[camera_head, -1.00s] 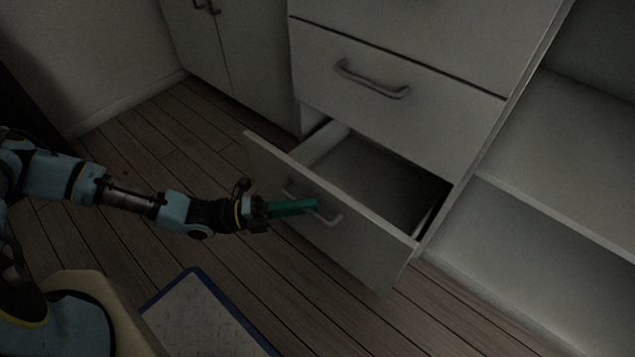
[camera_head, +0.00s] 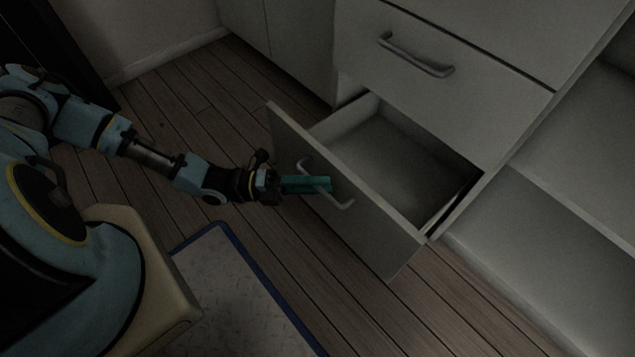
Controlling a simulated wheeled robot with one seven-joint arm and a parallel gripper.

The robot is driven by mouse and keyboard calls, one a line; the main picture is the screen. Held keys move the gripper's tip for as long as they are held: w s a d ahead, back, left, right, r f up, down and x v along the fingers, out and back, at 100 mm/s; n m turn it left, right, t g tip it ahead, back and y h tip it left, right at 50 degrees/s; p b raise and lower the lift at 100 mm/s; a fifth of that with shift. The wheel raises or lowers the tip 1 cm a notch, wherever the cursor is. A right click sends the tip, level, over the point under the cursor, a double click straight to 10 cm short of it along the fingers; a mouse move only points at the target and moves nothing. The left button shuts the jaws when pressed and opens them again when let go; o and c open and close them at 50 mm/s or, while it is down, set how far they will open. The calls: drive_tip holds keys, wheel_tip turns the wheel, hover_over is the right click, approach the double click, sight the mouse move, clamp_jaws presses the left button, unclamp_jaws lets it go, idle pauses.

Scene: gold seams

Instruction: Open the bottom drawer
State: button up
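The bottom drawer (camera_head: 385,243) is pulled well out of the white cabinet, and its inside looks empty. Its grey bar handle (camera_head: 343,205) is on the drawer front. My gripper (camera_head: 318,184), with teal fingers, reaches in from the left and lies across the handle. The fingers look close together at the handle bar and hide part of it. I cannot tell whether they are clamped on it.
A closed drawer with a bar handle (camera_head: 416,56) is above. Open white shelves (camera_head: 560,200) stand to the right and closed cabinet doors (camera_head: 290,40) to the left. A blue-edged mat (camera_head: 232,290) lies on the wooden floor near my base. Floor in front of the drawer is clear.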

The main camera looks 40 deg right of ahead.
drive_tip(key=p+v, duration=0.1)
drive_tip(key=v, duration=1)
idle(0.6)
